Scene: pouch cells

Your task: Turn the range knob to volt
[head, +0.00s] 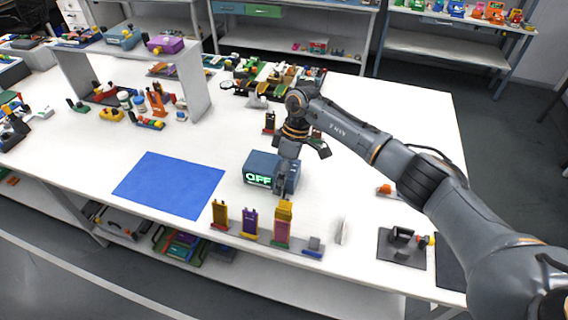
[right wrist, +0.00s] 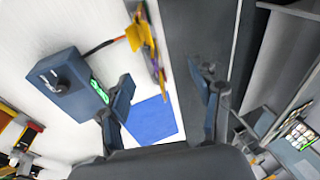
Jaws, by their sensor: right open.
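The meter is a blue-grey box (head: 258,166) on the white table, with a green display reading OFF. In the right wrist view the box (right wrist: 68,105) shows a dark round knob (right wrist: 58,82) on one face and the green display on another. My right gripper (head: 282,187) is in front of the right part of the box in the head view and hides part of it. In the right wrist view its fingers (right wrist: 163,84) are spread apart with nothing between them. The left finger overlaps the display end of the box; contact cannot be told. My left gripper is not in view.
A blue mat (head: 170,185) lies left of the box. Several coloured pouch-cell holders (head: 250,222) stand along the front edge. A black fixture (head: 402,247) is at the front right. A white shelf (head: 193,85) with small parts stands at the back left.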

